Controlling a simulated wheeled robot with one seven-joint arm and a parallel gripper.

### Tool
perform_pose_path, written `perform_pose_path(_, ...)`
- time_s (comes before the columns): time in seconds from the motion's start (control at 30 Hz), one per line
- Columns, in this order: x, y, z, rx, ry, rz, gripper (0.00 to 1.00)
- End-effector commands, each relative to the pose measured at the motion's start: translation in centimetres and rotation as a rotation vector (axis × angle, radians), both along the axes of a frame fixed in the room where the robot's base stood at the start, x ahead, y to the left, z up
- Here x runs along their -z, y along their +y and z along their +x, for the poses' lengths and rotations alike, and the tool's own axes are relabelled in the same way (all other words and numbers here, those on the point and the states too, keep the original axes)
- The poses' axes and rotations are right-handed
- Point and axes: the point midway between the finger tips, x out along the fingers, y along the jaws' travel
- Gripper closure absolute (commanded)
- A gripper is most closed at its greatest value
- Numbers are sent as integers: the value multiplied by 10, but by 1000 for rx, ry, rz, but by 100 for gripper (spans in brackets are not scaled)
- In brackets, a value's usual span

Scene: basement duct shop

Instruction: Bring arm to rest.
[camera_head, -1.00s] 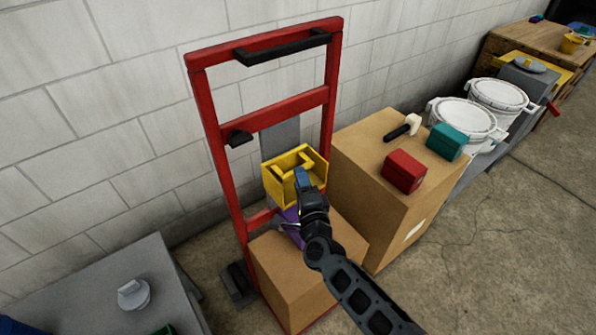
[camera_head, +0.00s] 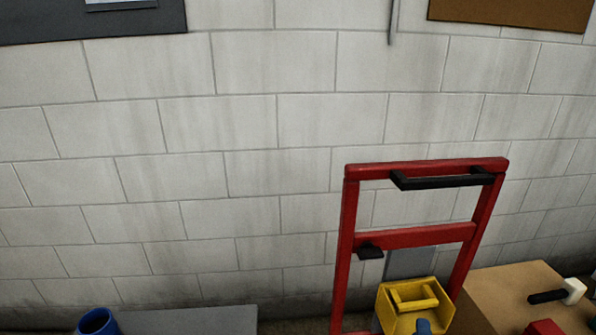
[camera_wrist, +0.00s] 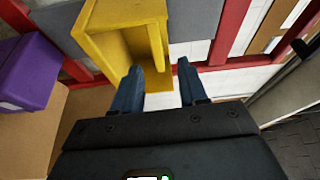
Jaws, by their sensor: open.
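My gripper (camera_wrist: 158,82) is open in the wrist view, its two blue fingers apart with nothing between them. A yellow open box (camera_wrist: 100,38) with a bar across it lies just beyond the left finger; I cannot tell whether the finger touches it. In the head view the yellow box (camera_head: 432,300) stands at the bottom in front of the red hand truck (camera_head: 405,238). Only a blue fingertip of my gripper (camera_head: 423,326) shows there, at the bottom edge. The rest of my arm is out of that view.
A purple box (camera_wrist: 30,75) is at the left in the wrist view. A cardboard box (camera_head: 500,285) with a white-headed mallet (camera_head: 573,291) and a red block (camera_head: 543,327) is at lower right. A grey surface (camera_head: 190,320) and blue cup (camera_head: 97,321) are at lower left.

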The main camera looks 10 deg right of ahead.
Motion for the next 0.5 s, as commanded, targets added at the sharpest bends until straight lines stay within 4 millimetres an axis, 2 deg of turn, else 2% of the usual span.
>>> perform_pose_path(0.23,0,24,-97,-94,117,-266,57)
perform_pose_path(0.5,-30,51,-209,-216,250,-622,57)
